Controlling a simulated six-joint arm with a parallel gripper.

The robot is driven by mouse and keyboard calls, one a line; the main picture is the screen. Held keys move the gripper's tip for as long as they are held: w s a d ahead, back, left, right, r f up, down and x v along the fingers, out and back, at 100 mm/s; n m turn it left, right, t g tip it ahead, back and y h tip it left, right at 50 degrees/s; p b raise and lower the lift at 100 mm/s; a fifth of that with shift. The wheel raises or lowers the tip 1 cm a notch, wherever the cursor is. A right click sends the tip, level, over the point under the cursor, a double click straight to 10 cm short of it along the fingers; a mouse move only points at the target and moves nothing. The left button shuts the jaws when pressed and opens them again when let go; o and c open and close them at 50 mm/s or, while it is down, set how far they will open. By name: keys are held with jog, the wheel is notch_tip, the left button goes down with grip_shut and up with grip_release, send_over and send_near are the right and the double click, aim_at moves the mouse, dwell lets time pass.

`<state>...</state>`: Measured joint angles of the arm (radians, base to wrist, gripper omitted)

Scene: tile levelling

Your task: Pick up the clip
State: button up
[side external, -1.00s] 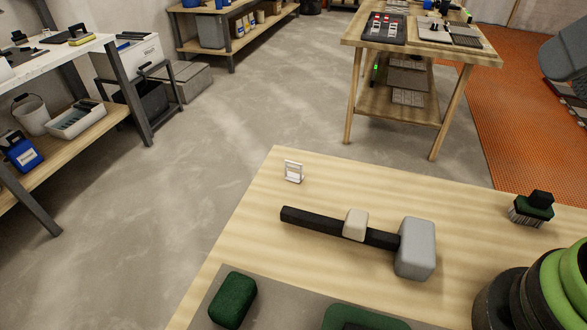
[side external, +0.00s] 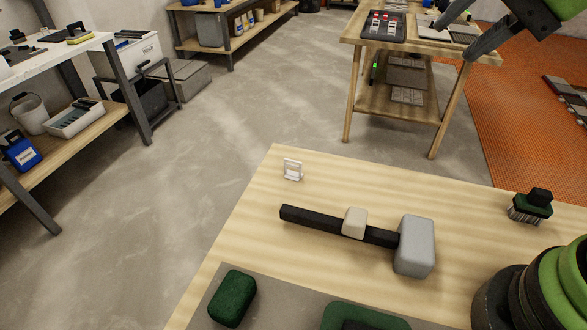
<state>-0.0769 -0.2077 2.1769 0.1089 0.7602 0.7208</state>
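The clip (side external: 292,169) is a small white frame-like piece standing on the wooden table near its far left corner. Nothing touches it. My gripper (side external: 453,44) shows at the top right of the side view, with two dark grey fingers spread apart and nothing between them. It is well to the right of the clip and higher in the picture, in front of the far workbench. The top of the gripper is cut off by the picture edge.
A mallet (side external: 415,247) with a black handle and a beige block on it lies in front of the clip. A green block (side external: 232,298) sits on a grey mat at the front. A brush (side external: 530,206) stands at the right. The table around the clip is clear.

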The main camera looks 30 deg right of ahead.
jog(key=w+a+f+m+g, duration=0.1)
jog(key=w+a+f+m, duration=0.1)
jog(key=w+f+m, duration=0.4)
jog(key=m+g, duration=0.2)
jog(key=m, duration=0.8)
send_over(294, 161)
jog(key=s+d, duration=0.2)
notch_tip(294, 161, down, 17)
jog(key=shift+t, duration=0.3)
jog(key=shift+a+x, duration=0.1)
jog(key=shift+x, duration=1.5)
jog(key=shift+a+x, duration=0.15)
jog(key=shift+x, duration=1.5)
grip_shut()
